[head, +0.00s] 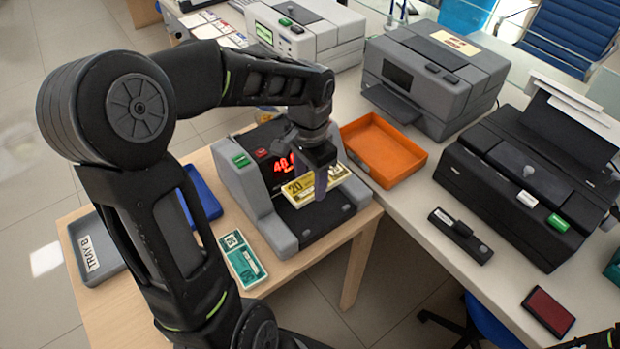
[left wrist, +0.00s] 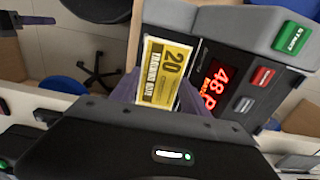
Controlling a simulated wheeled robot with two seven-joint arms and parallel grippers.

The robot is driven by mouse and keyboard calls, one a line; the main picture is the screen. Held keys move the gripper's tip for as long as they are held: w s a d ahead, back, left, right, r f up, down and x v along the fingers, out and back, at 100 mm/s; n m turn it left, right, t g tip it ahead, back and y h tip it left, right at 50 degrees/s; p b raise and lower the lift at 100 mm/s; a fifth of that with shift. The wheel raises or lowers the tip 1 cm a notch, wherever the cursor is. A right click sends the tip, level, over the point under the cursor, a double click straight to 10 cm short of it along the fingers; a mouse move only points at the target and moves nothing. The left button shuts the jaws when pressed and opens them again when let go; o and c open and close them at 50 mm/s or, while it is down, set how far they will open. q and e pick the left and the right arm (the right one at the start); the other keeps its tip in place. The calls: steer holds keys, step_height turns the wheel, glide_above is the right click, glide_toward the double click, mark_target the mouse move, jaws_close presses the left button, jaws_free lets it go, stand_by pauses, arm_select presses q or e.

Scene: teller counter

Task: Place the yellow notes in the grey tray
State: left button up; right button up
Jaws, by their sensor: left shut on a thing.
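The yellow notes (head: 297,191), a banded bundle marked 20, are held by my left gripper (head: 321,180) at the front of the grey counting machine (head: 285,222). The gripper is shut on them; in the left wrist view the notes (left wrist: 166,72) stand out between its fingers, beside the machine's red display (left wrist: 222,86). I cannot tell whether the notes touch the machine. The grey tray (head: 84,262), labelled TRAY B, is at the left edge of the wooden table, partly hidden by my left arm. My right gripper is not in view.
A teal note bundle (head: 241,257) lies on the wooden table (head: 120,312) between the machine and my left arm. A blue tray (head: 204,190) is partly behind that arm. An orange tray (head: 363,128), printers (head: 445,68) and a stapler (head: 460,235) stand on the white counter.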

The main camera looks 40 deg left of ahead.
arm_select(q)
steer(key=w+d+f+n, duration=0.1)
steer(key=w+d+n, duration=0.2)
steer(key=w+d, duration=0.9)
steer(key=shift+d+f, duration=0.25)
steer(key=shift+d, duration=0.15)
